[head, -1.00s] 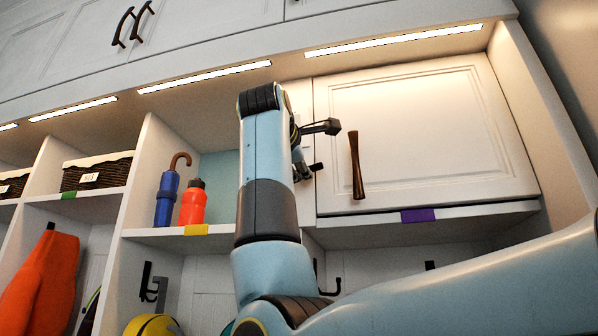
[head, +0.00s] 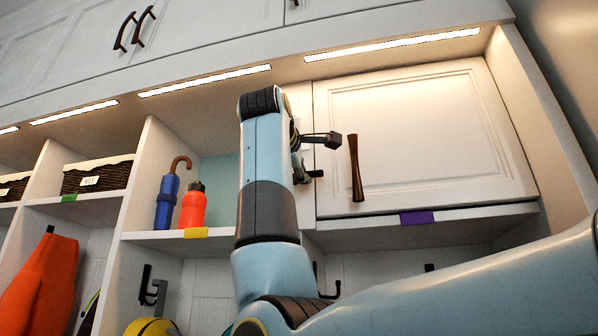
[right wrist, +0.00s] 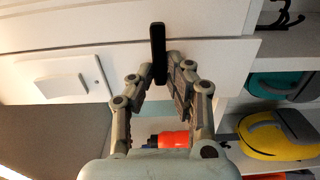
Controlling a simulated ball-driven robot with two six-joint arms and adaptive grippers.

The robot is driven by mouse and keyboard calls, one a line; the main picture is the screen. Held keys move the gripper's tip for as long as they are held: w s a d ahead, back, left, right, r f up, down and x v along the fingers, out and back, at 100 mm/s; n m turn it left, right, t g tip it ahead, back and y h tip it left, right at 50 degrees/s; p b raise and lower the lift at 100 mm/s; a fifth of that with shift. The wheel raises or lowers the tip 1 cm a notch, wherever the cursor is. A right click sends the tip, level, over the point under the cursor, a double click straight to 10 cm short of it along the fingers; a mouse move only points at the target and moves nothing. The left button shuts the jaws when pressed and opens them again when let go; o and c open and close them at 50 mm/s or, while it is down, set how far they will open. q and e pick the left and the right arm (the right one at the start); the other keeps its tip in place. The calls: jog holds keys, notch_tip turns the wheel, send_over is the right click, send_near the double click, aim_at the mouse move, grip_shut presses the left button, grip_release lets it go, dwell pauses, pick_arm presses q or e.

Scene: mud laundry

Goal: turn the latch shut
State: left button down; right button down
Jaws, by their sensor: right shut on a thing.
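The latch is a small dark bar (head: 317,173) at the left edge of the closed white cabinet door (head: 440,135). In the right wrist view the latch (right wrist: 158,50) stands out between the fingers and crosses the seam between the door and the frame. My right gripper (right wrist: 157,80) is shut on it, with a finger on each side. In the head view my right gripper (head: 302,170) is partly hidden behind my own forearm. The door has a brown upright handle (head: 356,167). My left gripper is not in view.
Left of my forearm, an open cubby holds a blue umbrella (head: 167,200) and an orange bottle (head: 193,206). A yellow helmet (right wrist: 268,137) and a teal one (right wrist: 280,84) sit in lower cubbies. Black hooks hang below the shelf.

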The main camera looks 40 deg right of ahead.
jog(key=c, duration=1.3)
grip_release()
jog(key=v, duration=0.7)
jog(key=shift+s+a, duration=0.15)
